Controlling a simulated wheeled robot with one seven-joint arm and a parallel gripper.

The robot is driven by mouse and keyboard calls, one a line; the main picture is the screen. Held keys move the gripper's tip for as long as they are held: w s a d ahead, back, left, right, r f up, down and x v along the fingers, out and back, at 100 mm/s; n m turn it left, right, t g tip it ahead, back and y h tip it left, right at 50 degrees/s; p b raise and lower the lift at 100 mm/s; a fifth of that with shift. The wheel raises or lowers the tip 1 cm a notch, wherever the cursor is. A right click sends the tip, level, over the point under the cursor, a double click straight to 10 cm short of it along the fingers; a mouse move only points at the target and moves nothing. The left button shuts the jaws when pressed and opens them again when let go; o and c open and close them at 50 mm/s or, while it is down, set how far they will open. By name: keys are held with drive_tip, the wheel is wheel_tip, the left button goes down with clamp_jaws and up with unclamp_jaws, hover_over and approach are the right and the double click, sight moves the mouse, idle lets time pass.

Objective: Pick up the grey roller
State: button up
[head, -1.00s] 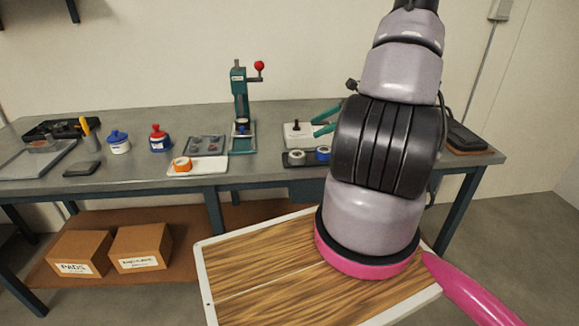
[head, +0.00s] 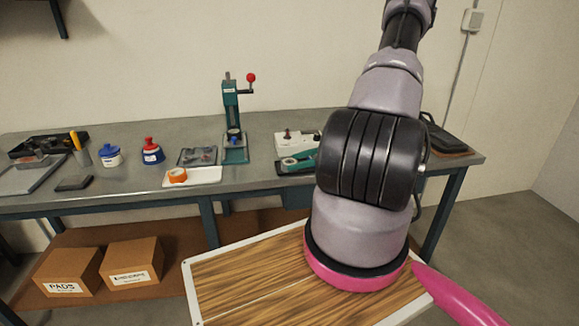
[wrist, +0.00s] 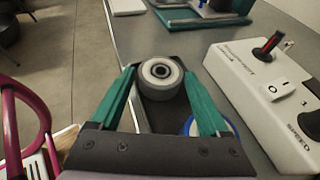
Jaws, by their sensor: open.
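The grey roller (wrist: 160,78), a pale wheel with a dark hub, stands between the fingertips of my gripper (wrist: 160,72) in the wrist view. My gripper's teal fingers are open, one on each side of it; I cannot tell whether either touches it. The roller rests on a dark tray (wrist: 192,68). A blue-rimmed roller (wrist: 190,124) lies closer to the palm, partly hidden by the right finger. In the head view the grey roller (head: 289,161) shows small at the teal fingers, and my arm hides the blue one.
A white control box (wrist: 255,95) with a switch and knobs stands just right of my gripper. A teal press (head: 235,125) and a white tray (head: 207,176) with an orange roll (head: 177,175) are to the left on the bench (head: 130,190).

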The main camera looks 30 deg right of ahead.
sight(289, 162)
drive_tip(key=shift+x, duration=1.6)
drive_tip(key=c, duration=1.1)
drive_tip(key=shift+r, duration=0.1)
